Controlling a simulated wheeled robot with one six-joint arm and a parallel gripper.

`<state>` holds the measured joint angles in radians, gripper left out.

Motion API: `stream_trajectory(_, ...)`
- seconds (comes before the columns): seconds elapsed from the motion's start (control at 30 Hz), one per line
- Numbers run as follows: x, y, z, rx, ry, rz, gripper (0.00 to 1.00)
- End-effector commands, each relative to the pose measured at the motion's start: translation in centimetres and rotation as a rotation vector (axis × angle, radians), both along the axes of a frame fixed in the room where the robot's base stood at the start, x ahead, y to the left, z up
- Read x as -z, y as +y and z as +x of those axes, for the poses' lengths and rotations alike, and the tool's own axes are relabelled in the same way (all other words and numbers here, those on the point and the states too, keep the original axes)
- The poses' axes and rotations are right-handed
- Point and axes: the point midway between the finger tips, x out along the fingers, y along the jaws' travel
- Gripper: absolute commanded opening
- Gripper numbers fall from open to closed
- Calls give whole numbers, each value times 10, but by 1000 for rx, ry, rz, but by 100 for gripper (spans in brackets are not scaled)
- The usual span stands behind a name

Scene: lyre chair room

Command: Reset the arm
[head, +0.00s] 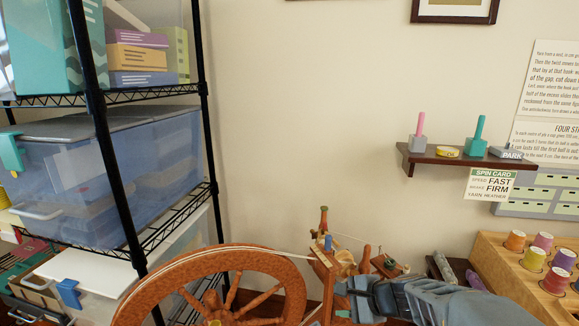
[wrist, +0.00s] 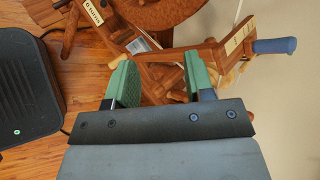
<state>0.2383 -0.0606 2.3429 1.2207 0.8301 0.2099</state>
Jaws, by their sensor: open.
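My gripper (wrist: 157,78) is open in the wrist view, its two green fingers apart with nothing held between them. In the head view my arm reaches in from the lower right, and my gripper (head: 343,303) is at the spinning wheel's right side. The wooden spinning wheel (head: 180,265) stands at the bottom of the head view. Its wooden frame (wrist: 165,62) shows behind the fingers in the wrist view; I cannot tell whether they touch it. A blue-ended peg (wrist: 273,46) sticks out at the upper right there.
A black wire rack (head: 110,130) with bins and boxes stands at left. A small wall shelf (head: 440,164) holds pegs. A wooden rack of thread spools (head: 500,268) is at lower right. A black device (wrist: 28,85) lies on the wooden floor (wrist: 85,60).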

Motion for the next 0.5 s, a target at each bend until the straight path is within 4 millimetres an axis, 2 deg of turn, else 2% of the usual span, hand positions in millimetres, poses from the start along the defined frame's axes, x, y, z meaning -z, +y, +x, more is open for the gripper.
stream_trajectory(0.03,-41,9,-17,-112,-29,-94,48)
stream_trajectory(0.1,-66,14,-40,-271,-64,-237,48)
stream_trajectory(0.3,-127,7,-93,-665,-149,-630,48)
stream_trajectory(0.5,-172,-13,-122,-923,-198,-930,48)
